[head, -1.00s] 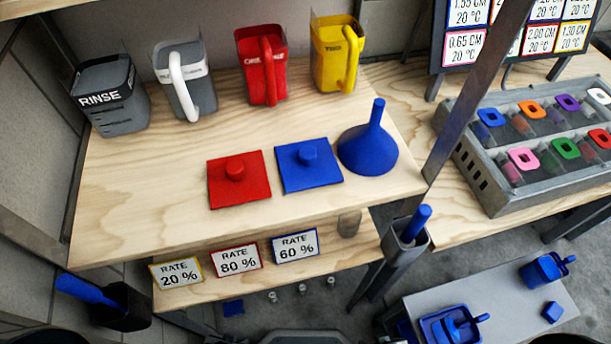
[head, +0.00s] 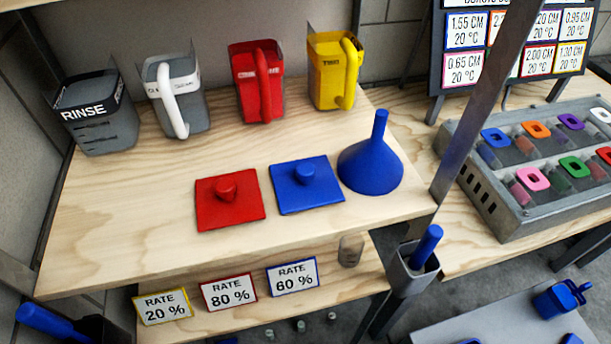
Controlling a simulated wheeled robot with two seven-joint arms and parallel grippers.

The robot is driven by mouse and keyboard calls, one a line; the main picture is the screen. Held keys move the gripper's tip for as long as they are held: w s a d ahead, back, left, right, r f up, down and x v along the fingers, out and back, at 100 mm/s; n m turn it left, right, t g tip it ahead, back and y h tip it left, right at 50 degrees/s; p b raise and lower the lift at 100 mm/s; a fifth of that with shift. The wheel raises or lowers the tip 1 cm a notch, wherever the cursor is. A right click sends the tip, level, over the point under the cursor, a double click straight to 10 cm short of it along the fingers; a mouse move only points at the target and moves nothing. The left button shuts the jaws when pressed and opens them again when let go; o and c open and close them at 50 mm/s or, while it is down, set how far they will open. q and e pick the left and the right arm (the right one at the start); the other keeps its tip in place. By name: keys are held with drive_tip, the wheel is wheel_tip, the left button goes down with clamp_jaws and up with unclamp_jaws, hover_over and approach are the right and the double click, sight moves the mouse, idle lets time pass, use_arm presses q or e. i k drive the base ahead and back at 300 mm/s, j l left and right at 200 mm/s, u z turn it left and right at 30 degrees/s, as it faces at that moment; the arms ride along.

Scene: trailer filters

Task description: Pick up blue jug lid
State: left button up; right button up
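The blue jug lid (head: 290,199) is a flat square plate with a round knob on top. It lies on the upper wooden shelf (head: 130,240), knob up, between a red lid (head: 212,215) and a blue funnel (head: 370,166). It is fully visible, with a small gap to the red lid. The funnel stands close to its right edge, spout up. Neither of my grippers can be made out in the head view, and nothing is touching the lid.
Grey rinse (head: 95,115), white-handled (head: 190,105), red (head: 260,85) and yellow (head: 330,75) jugs stand along the back. A blue-handled tool sits in a grey holder (head: 412,268) at the shelf's right. Rate cards (head: 228,291) stand below. The shelf front is clear.

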sight(311, 182)
drive_tip(key=k+l, duration=0.1)
drive_tip(key=k, duration=0.15)
drive_tip(key=k+l, duration=0.75)
drive_tip(key=l, duration=0.15)
drive_tip(key=k+l, duration=0.1)
drive_tip(key=l, duration=0.35)
drive_tip(key=k, duration=0.05)
